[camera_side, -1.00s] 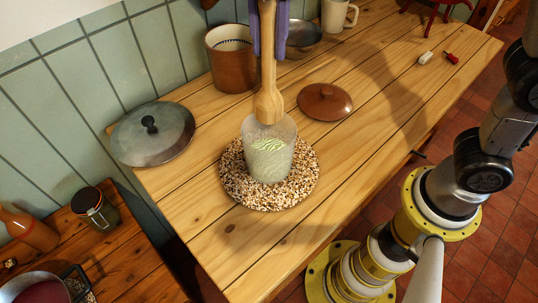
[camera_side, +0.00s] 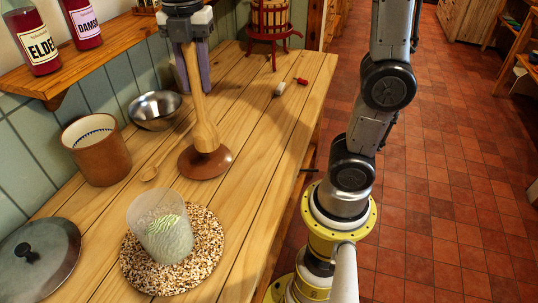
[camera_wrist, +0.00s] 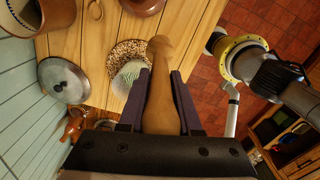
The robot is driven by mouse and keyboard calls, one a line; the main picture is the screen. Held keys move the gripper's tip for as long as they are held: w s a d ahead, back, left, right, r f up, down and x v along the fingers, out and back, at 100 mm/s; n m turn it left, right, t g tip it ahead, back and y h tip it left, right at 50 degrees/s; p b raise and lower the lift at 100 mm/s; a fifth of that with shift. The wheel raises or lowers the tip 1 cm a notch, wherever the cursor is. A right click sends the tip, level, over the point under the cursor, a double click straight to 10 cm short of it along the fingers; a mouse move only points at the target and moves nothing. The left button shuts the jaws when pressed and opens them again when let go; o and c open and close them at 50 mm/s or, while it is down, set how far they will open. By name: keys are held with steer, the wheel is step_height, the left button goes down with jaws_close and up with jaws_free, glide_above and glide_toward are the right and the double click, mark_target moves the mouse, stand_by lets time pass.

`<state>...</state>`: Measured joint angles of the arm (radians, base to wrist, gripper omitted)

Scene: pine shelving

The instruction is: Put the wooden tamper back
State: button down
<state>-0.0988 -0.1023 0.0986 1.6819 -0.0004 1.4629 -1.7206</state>
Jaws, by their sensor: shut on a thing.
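My gripper (camera_side: 190,68) is shut on the wooden tamper (camera_side: 201,115) and holds it nearly upright, broad end down. In the side view the tamper's end overlaps the brown lid (camera_side: 205,170); I cannot tell its height above it. The wrist view shows the tamper (camera_wrist: 161,90) between the dark fingers (camera_wrist: 160,100). The translucent jar (camera_side: 152,243) with pale green shreds stands on the speckled round mat (camera_side: 207,246), clear of the tamper. A brown crock (camera_side: 97,160) with a pale inside stands behind to the left.
A grey metal lid (camera_side: 55,270) lies at the left. A slim wooden piece (camera_side: 165,157) lies near the brown lid. A metal bowl (camera_side: 157,112) stands near the wall, under a bottle shelf (camera_side: 110,50). A red stand (camera_side: 272,35) is at the far end. The table's right side is mostly clear.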

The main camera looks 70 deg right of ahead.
steer(key=s+d+f+m, duration=0.25)
steer(key=s+d, duration=0.35)
steer(key=s, duration=0.3)
steer(key=s+d+f+m, duration=0.25)
steer(key=s+d, duration=0.25)
steer(key=s, duration=0.5)
steer(key=w+d+f, duration=0.8)
steer(key=w+f, duration=0.3)
steer(key=f, duration=0.1)
steer(key=shift+d+f, duration=0.4)
steer(key=shift+w, duration=0.1)
steer(key=shift+f, duration=0.15)
steer(key=c, duration=0.6)
jaws_free()
